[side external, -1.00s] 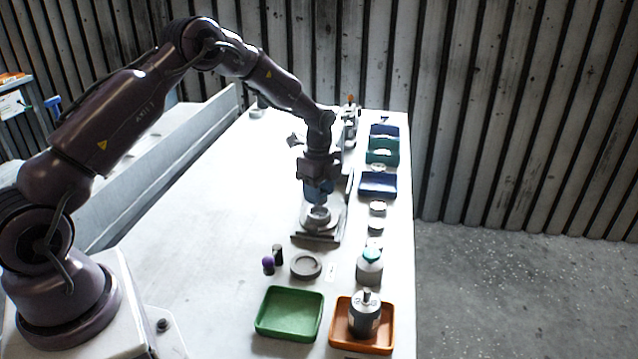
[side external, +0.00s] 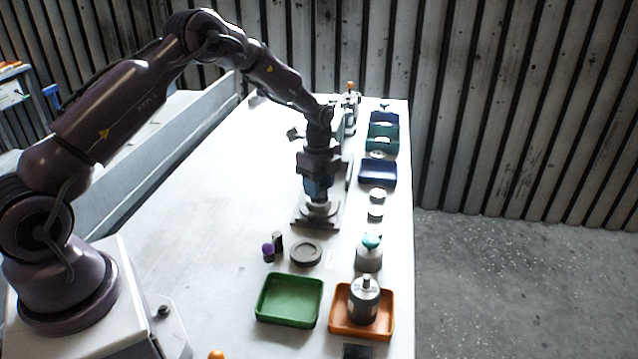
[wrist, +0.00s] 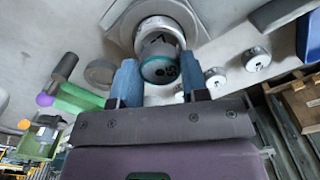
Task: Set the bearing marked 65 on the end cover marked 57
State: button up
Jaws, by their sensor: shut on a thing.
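My gripper (side external: 317,196) points down, its blue fingers shut on a small round bearing (wrist: 157,71) with a teal rim. A dark mark on the bearing's face looks like 65, upside down in the wrist view. Just beyond it is a pale round end cover (wrist: 158,27) with a partly hidden number, of which a 7 seems to show. The cover (side external: 319,212) sits on a grey square base directly under my gripper in the side view. I cannot tell whether the bearing touches the cover.
A grey ring (side external: 305,252), a purple-topped peg (side external: 268,250) and a dark peg stand in front. A green tray (side external: 290,300) and an orange tray (side external: 336,328) with a motor are nearer. Small discs and blue and green bins line the right edge. The table's left side is clear.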

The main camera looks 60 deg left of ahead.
jog(key=shift+f, duration=0.85)
dwell(1.1)
jog(key=o, duration=1.5)
jog(key=shift+r, duration=3.75)
